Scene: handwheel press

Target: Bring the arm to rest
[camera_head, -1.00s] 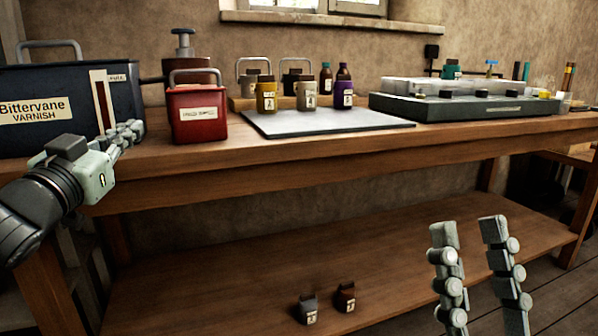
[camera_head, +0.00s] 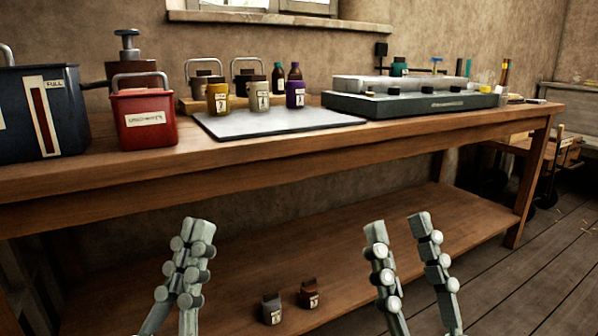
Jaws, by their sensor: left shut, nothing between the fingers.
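My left gripper (camera_head: 194,230) is in the lower left of the head view, pointing up in front of the bench. Its fingers are together with nothing between them. My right gripper (camera_head: 397,226) is in the lower right, pointing up, with its two fingers apart and nothing between them. Both grippers appear clear of the workbench (camera_head: 290,160) and its lower shelf (camera_head: 370,225).
The bench top holds a red can (camera_head: 143,118), a dark blue tin (camera_head: 40,110), a grey board (camera_head: 280,121), several small jars and a dark green tray unit (camera_head: 410,105). Floor at right (camera_head: 540,270) is open.

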